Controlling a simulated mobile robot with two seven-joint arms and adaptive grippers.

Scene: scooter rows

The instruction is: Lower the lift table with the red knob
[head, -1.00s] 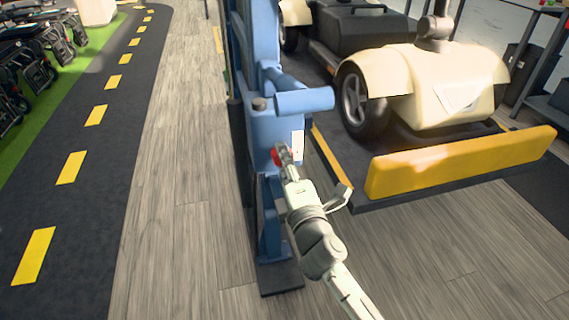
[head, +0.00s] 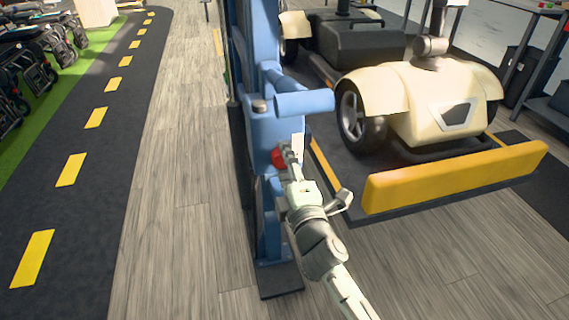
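The red knob (head: 279,158) sits on the side of the blue lift column (head: 262,120). My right gripper (head: 289,155) is at the knob's right side, overlapping its edge. Whether it touches the knob, and whether its fingers are open or shut, is too small to tell. The lift table (head: 455,179) has a yellow end flap and a dark deck to the right of the column. A cream scooter (head: 425,95) stands on the deck. My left gripper is not in view.
Grey wood floor is clear left of the column and in front of the table. A dark lane with yellow dashes (head: 70,170) runs along the left. Parked scooters (head: 35,70) stand on green floor at far left. A shelf (head: 545,100) stands at right.

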